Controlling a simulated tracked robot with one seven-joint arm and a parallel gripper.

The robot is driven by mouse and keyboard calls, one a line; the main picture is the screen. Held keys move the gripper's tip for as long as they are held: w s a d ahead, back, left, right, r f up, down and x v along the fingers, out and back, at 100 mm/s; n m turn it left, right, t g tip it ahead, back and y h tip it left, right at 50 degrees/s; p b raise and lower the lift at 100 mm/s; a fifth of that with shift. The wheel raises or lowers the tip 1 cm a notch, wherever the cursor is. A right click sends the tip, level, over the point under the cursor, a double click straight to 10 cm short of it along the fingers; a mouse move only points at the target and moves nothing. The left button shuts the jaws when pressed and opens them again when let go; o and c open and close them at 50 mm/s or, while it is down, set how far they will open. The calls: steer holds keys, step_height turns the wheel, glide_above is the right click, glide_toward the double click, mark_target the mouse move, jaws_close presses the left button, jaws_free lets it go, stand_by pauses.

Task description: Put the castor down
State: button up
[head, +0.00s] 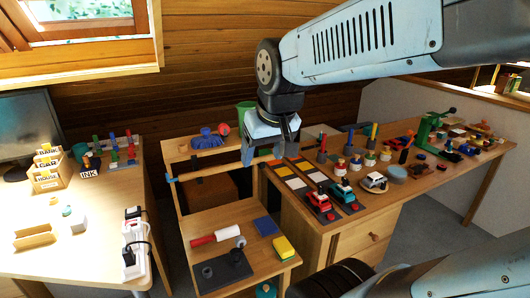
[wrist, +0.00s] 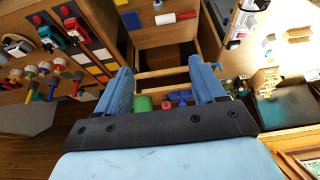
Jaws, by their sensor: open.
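My gripper (head: 262,153) is open in the head view, its two blue fingers apart with nothing seen held between them. It hangs in front of the wooden bar (head: 222,169) of the small bench; I cannot tell how far apart they are in depth. The wrist view also shows the open gripper (wrist: 160,72) with a free gap. I cannot make out the castor for certain. Small dark grey round parts stand on and beside a grey plate (head: 222,272) on the bench's lower shelf; a castor cannot be told among them.
A crowded workbench (head: 310,228) stands right, with several toys and tools. A desk (head: 75,255) with a white power strip (head: 135,248) stands left.

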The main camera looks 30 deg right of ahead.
steer(key=shift+t, duration=0.3)
steer(key=s, duration=0.2)
steer(key=s+r, duration=0.1)
steer(key=s, duration=0.1)
steer(key=shift+d+r, duration=0.15)
steer(key=shift+r, duration=0.05)
